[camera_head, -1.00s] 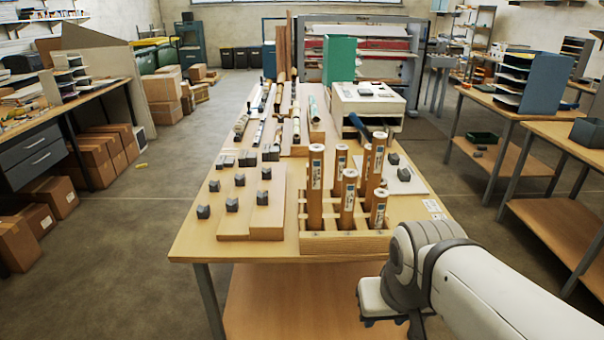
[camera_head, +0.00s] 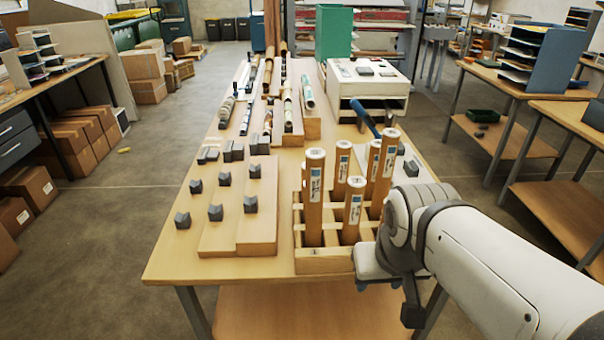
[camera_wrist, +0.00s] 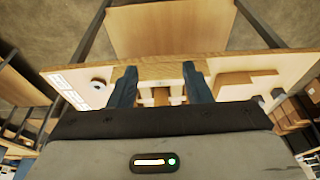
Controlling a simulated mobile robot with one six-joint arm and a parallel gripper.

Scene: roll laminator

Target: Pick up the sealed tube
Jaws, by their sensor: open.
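Several brown cardboard tubes with pale end caps and white labels stand upright in a wooden slotted rack (camera_head: 325,262) at the table's near edge; a tall one is this tube (camera_head: 314,190), a shorter one this tube (camera_head: 353,205). More tubes lie on boards farther back, such as this pale one (camera_head: 307,92). I cannot tell which tube is the sealed one. My gripper (camera_wrist: 160,84) is open and empty, its two dark fingers apart. In the head view it is at the rack's near right, partly hidden by my wrist. In the wrist view wooden parts show between the fingers.
Small grey blocks (camera_head: 215,212) stand on a stepped board (camera_head: 230,237) left of the rack. A cream machine (camera_head: 367,88) and a green upright box (camera_head: 334,33) stand behind. A blue handle (camera_head: 364,118) sticks up behind the tubes. The table's front left corner is clear.

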